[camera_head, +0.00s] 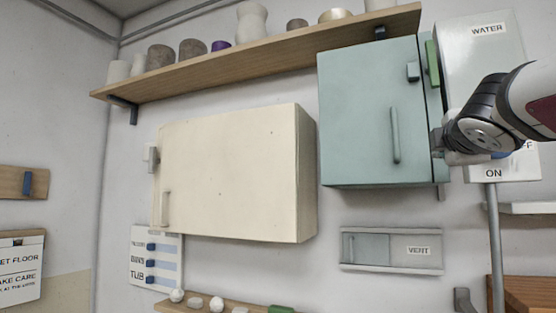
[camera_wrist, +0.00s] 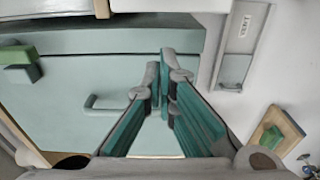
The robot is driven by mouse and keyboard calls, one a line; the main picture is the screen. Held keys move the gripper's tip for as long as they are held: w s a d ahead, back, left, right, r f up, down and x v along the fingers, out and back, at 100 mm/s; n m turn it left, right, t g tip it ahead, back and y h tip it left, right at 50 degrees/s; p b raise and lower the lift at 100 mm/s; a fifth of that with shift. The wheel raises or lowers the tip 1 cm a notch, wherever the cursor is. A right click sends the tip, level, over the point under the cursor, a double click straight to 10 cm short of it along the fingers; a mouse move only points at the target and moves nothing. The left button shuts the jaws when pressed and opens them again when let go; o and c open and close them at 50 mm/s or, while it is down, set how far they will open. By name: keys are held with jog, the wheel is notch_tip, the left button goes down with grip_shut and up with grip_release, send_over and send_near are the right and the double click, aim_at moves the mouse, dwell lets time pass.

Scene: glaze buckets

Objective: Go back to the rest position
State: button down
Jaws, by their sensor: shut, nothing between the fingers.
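My gripper (camera_head: 440,148) is at the right in the head view, beside the right edge of the teal wall cabinet (camera_head: 360,110). My arm comes in from the right edge and covers part of the white WATER box (camera_head: 480,55). In the wrist view my gripper (camera_wrist: 165,75) has its fingers together with nothing between them. Behind them is the teal cabinet door with its bar handle (camera_wrist: 105,103). The cabinet door looks closed. I cannot tell whether the fingertips touch the cabinet.
A cream cabinet (camera_head: 230,170) hangs left of the teal one. A wooden shelf (camera_head: 270,53) with several pots runs above. A VENT panel (camera_head: 390,250) is below. A green block (camera_head: 432,63) sits by the WATER box. A grey pipe (camera_head: 493,240) runs down at right.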

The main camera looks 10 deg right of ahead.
jog(key=v, duration=0.9)
jog(key=s+a+f+m+g+y, duration=0.1)
jog(key=a+f+m+g+y, duration=0.2)
jog(key=f, duration=0.8)
jog(key=s+a+f+m+g+y, duration=0.15)
jog(key=a+f+m, duration=0.3)
jog(key=f, duration=0.55)
jog(key=s+a+f+m+g+y, duration=0.2)
jog(key=s+a+f, duration=0.2)
jog(key=f, duration=0.4)
jog(key=s+a+f+m+g+y, duration=0.2)
jog(key=s+a+f+g, duration=0.1)
jog(key=s+a+f, duration=0.2)
notch_tip(320, 180, down, 5)
jog(key=a, duration=0.2)
jog(key=shift+a+r+y, duration=0.2)
jog(key=shift+a+y, duration=0.1)
jog(key=shift+y, duration=0.05)
